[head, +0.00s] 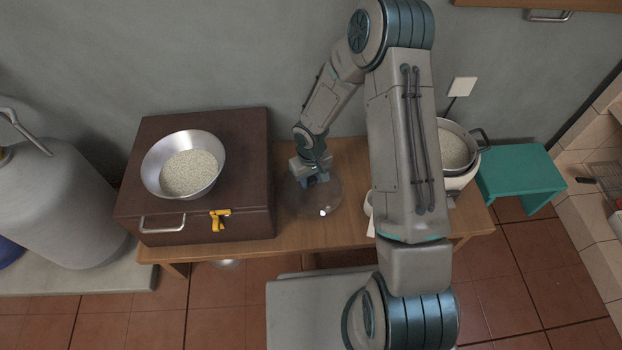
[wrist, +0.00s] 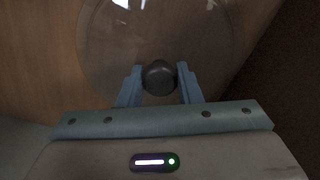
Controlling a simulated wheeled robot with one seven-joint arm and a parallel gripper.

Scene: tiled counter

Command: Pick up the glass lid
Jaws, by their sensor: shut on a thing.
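The glass lid (wrist: 158,38) is a clear round disc with a dark round knob (wrist: 159,78), seen in the wrist view. My gripper (wrist: 160,84) has its two blue fingers on either side of the knob and is shut on it. In the head view the lid (head: 325,202) is a faint transparent disc over the wooden table, and my gripper (head: 317,180) points down at it. I cannot tell whether the lid touches the table or is just above it.
A brown case (head: 258,180) with a metal bowl of rice (head: 188,172) on it stands left of the lid. A pot with rice (head: 455,150) stands to the right, partly behind my arm. A green stool (head: 520,172) is further right. The wooden table (head: 345,155) is bare behind the lid.

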